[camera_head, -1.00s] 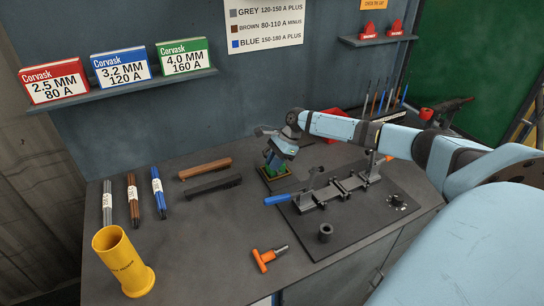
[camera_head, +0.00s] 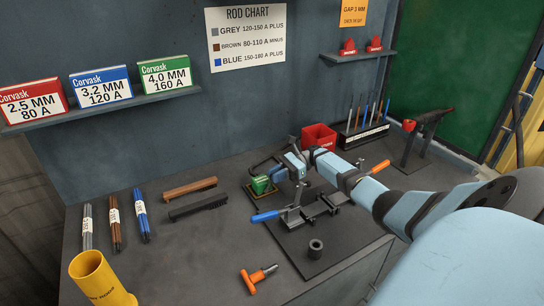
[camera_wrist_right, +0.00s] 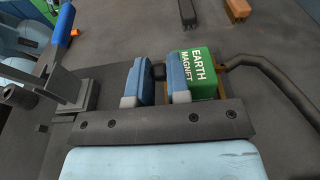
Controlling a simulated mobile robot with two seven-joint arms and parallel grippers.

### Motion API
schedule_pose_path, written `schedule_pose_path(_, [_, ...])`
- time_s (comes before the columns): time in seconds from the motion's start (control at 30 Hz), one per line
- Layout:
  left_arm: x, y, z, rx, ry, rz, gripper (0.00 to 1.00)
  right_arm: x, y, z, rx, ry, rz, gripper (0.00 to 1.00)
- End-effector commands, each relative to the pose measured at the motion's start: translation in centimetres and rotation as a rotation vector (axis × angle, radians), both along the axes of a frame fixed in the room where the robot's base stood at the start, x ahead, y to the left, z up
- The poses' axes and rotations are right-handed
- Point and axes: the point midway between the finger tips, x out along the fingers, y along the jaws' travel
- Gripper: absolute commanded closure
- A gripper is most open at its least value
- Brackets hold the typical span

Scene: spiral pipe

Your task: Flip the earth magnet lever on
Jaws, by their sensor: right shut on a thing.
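The earth magnet (camera_head: 261,185) is a green block on a small brownish base, at the back of the dark plate. Its label "EARTH MAGNET" reads clearly in the right wrist view (camera_wrist_right: 203,66). My right gripper (camera_head: 279,176) is just right of the block in the head view. In the right wrist view its two blue-grey fingers (camera_wrist_right: 158,84) are close together on a small dark piece (camera_wrist_right: 158,70) beside the block, which looks like the magnet's lever. The fingers hide most of it, so its on or off position cannot be told. My left gripper is not in view.
A dark cable (camera_wrist_right: 275,75) runs from the magnet. A red bin (camera_head: 319,136) and rod rack (camera_head: 363,135) are behind. An orange-handled tool (camera_head: 252,282) lies in front. Brown and black bars lie left.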

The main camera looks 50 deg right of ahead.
Motion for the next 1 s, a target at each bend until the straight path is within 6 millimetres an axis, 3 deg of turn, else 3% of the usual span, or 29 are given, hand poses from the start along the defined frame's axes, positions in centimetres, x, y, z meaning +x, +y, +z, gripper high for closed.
schedule_pose_path(0.23, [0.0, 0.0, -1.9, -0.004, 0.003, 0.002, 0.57, -0.1, -0.7, -0.8, 0.132, -0.043, -0.002, 1.00])
schedule_pose_path(0.97, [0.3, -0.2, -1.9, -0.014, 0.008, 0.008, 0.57, -0.3, -1.1, -0.7, 0.202, -0.065, -0.001, 1.00])
schedule_pose_path(1.0, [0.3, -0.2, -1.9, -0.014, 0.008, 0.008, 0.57, -0.3, -1.1, -0.7, 0.202, -0.065, -0.001, 0.74])
